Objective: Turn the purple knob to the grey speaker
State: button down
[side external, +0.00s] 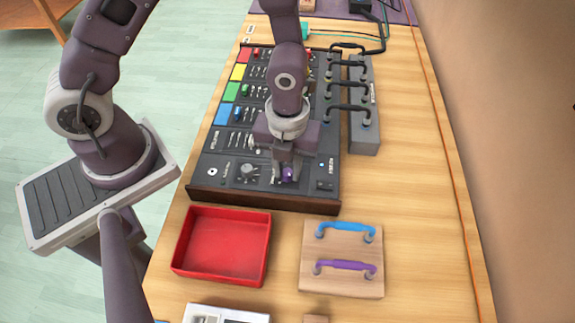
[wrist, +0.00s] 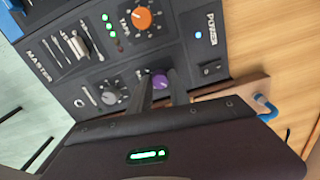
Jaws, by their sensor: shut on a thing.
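The purple knob (side external: 289,173) is on the near right part of the dark mixing console (side external: 217,180). It also shows in the wrist view (wrist: 160,80), between the fingers. My gripper (side external: 285,171) points down and its fingers are shut on the knob. In the wrist view the two fingers (wrist: 162,88) stand on either side of it. The fingers partly cover the knob and the panel around it, so its pointer and any grey speaker mark cannot be made out.
A grey knob (wrist: 109,96) and an orange knob (wrist: 142,18) sit close by on the console. A red tray (side external: 178,245) and a wooden board with blue and purple handles (side external: 342,267) stand in front. A cabled grey box (side external: 364,135) lies to the right.

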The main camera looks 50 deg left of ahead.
jog(key=n, duration=0.4)
jog(key=shift+n, duration=0.3)
jog(key=n, duration=1.4)
jog(key=shift+n, duration=0.3)
jog(key=n, duration=1.3)
jog(key=shift+n, duration=2.4)
